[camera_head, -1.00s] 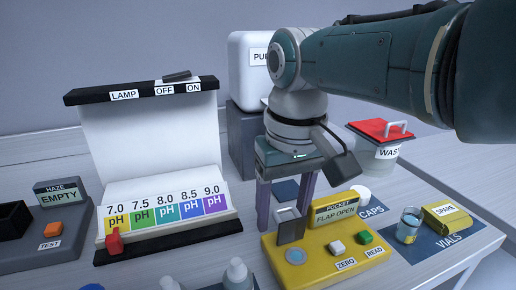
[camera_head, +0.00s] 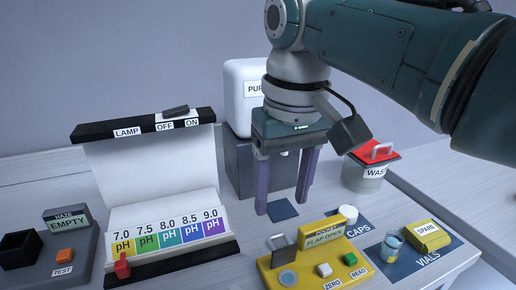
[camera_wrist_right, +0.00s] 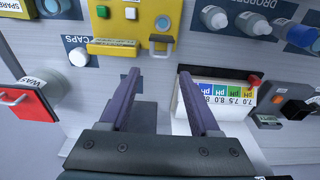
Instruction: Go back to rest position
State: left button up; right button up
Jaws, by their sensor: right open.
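My right gripper (camera_head: 283,208) hangs down from the arm that comes in from the upper right. Its two purple fingers are apart with nothing between them. It is above the bench, behind the yellow pocket meter (camera_head: 292,270), whose label reads FLAP OPEN. In the right wrist view the open fingers (camera_wrist_right: 158,84) reach toward the yellow meter (camera_wrist_right: 162,8) and touch nothing that I can see. My left gripper does not show.
The pH lamp stand (camera_head: 150,170) is left of the gripper. A grey block (camera_head: 237,165) bearing a white container (camera_head: 243,85) stands behind. The red-lidded waste bin (camera_head: 365,175), white cap (camera_head: 348,214), vial (camera_head: 392,246) and yellow spare box (camera_head: 427,235) are right. The haze unit (camera_head: 35,270) is far left.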

jog(key=shift+y, duration=0.5)
jog(key=s+f, duration=0.4)
jog(key=shift+d+f+p, duration=0.2)
jog(key=shift+f+p, duration=0.05)
jog(key=shift+p, duration=0.1)
jog(key=s+d+m+t+p, duration=0.1)
jog(key=s+d, duration=0.3)
jog(key=s, duration=0.3)
jog(key=s+d+r+h, duration=0.1)
jog(key=s+d, duration=0.3)
jog(key=s, duration=0.3)
jog(key=s+d+m+t+p, duration=0.1)
jog(key=s+d, duration=0.4)
jog(key=s, duration=0.2)
notch_tip(320, 180, up, 39)
jog(key=p, duration=3.8)
jog(key=shift+s+a+f, duration=0.15)
jog(key=shift+s, duration=0.2)
